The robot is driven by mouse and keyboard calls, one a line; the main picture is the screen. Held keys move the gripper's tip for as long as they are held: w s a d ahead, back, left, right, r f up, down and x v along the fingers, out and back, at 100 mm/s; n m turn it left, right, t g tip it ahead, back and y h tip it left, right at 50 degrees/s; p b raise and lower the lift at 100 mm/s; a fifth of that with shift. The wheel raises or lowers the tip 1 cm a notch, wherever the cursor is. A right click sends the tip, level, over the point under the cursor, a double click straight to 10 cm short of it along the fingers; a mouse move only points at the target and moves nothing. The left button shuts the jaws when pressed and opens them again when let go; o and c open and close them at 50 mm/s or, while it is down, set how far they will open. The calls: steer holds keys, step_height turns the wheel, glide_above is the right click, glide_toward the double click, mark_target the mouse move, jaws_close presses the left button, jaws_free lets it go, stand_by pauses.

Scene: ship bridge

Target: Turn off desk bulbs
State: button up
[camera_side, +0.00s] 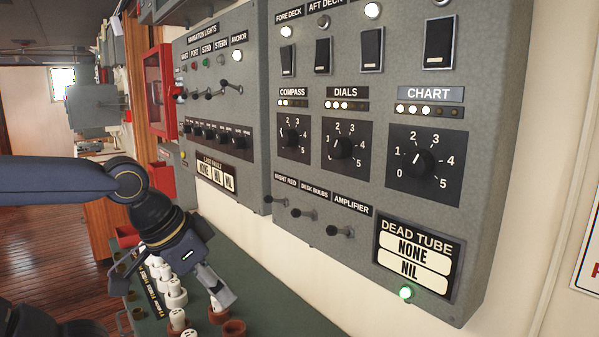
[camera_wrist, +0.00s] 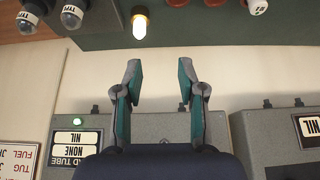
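The desk bulbs switch (camera_side: 305,214) is a small dark toggle under the DESK BULBS label (camera_side: 314,191), low on the grey control panel (camera_side: 480,190) in the side view. It stands between the night red toggle (camera_side: 281,200) and the amplifier toggle (camera_side: 340,231). My gripper (camera_side: 174,286) is left of and below the switch, over the green desk, clear of the panel. In the wrist view my gripper (camera_wrist: 157,72) is open, with nothing between its fingers. A lit yellowish bulb (camera_wrist: 139,23) shows there.
White bulbs or tubes (camera_side: 176,296) in reddish sockets stand on the green desk (camera_side: 270,305) beneath my gripper. A second grey panel (camera_side: 218,105) with switches is further left. A green lamp (camera_side: 405,293) glows under the dead tube plate. Space before the toggles looks clear.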

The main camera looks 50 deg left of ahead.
steer(key=shift+s+m, duration=0.35)
steer(key=shift+m, duration=0.45)
steer(key=c, duration=0.3)
steer(key=r+m, duration=0.2)
steer(key=r, duration=0.1)
steer(key=w+r+m, duration=0.1)
steer(key=r+m, duration=0.3)
steer(key=r, duration=0.1)
steer(key=shift+w+d+r+m+g, duration=0.2)
steer(key=shift+w+r+m+g, duration=0.05)
steer(key=shift+r+m+g, duration=0.15)
jaws_close()
steer(key=w+d+r+m, duration=0.1)
steer(key=w+r+m, duration=0.3)
steer(key=r, duration=0.3)
steer(key=w+d+r+m, duration=0.2)
steer(key=w+r+m, duration=0.3)
steer(key=r, duration=0.2)
steer(key=shift+w+d+r+m+g, duration=0.3)
steer(key=shift+r+g, duration=0.05)
steer(key=shift+g, duration=0.05)
